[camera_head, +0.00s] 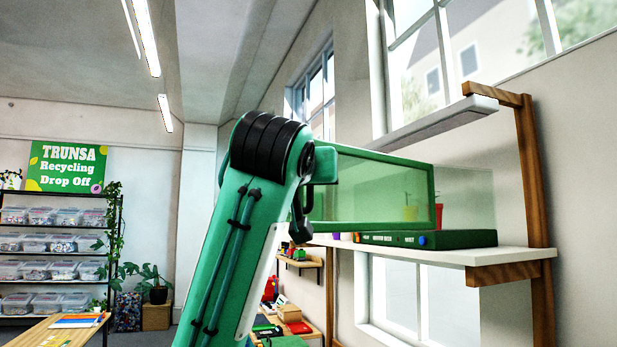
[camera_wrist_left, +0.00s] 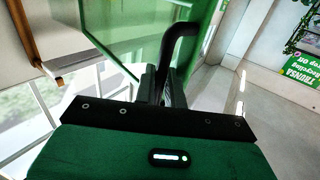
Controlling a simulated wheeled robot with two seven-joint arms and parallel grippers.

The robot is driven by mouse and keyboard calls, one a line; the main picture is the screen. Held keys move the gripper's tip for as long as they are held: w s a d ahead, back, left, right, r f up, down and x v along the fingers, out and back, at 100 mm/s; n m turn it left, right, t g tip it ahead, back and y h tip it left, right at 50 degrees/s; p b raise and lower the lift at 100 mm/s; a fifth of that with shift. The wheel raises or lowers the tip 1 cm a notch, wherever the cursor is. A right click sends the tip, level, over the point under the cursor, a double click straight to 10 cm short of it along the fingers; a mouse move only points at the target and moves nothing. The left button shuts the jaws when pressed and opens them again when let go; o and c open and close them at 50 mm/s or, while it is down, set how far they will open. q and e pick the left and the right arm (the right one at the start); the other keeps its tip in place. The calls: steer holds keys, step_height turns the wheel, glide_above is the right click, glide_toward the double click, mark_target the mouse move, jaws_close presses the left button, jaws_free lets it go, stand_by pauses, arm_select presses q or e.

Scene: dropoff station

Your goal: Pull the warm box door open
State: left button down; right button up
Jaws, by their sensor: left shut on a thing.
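The warm box has a green-framed, see-through door (camera_head: 375,190) above the shelf, right of my left arm. The door stands at an angle, its near end toward me, and looks at least partly open. The green base (camera_head: 465,239) of the warm box, with labels and a blue knob, rests on the shelf. In the left wrist view, my left gripper (camera_wrist_left: 164,88) is shut on the black curved door handle (camera_wrist_left: 181,32), with the green door (camera_wrist_left: 118,25) beside it. My left arm hides the door's near end in the head view. My right gripper is out of view.
The white shelf (camera_head: 510,254) is held by a wooden post (camera_head: 536,170), with a lamp bar (camera_head: 435,122) above. A red cup (camera_head: 438,214) shows beside the door's far edge. A low table (camera_head: 285,325) with small items lies below. Open room is at left.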

arm_select(q)
steer(key=c, duration=1.6)
jaws_free()
steer(key=shift+d+r, duration=0.1)
steer(key=shift+c, duration=0.2)
steer(key=shift+o, duration=0.2)
steer(key=shift+d, duration=0.1)
steer(key=s+a+b, duration=0.1)
steer(key=s+b, duration=0.5)
steer(key=s, duration=0.7)
steer(key=shift+s+a, duration=0.4)
